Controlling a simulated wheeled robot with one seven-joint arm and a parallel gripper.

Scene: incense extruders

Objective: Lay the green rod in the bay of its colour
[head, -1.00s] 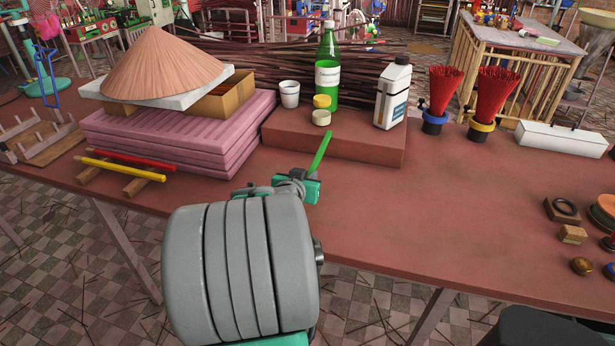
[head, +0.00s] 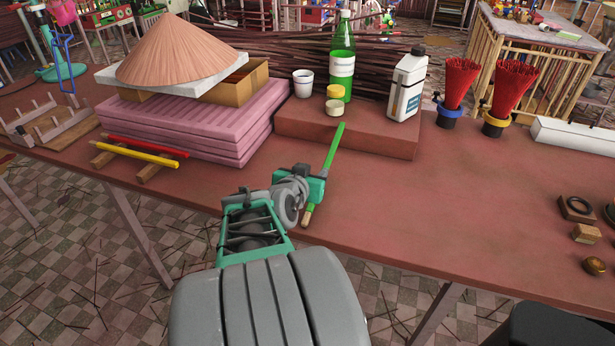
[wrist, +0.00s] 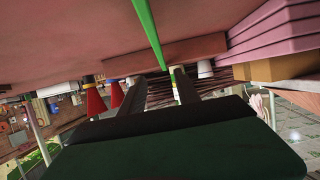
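In the wrist view the green rod (wrist: 148,30) runs down from the top edge towards my dark fingers (wrist: 160,88). A wooden rack with grey upright dividers (head: 62,124) stands at the table's far left. Its bay colours cannot be made out. A red rod (head: 150,145) and a yellow rod (head: 140,155) lie across wooden rests.
Stacked pink slabs (head: 190,126), with a cone hat (head: 180,55) above, stand between the rack and my gripper. A brown block (head: 375,143) behind my gripper bears a green bottle (head: 342,65), a white jug (head: 407,87) and small pots.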

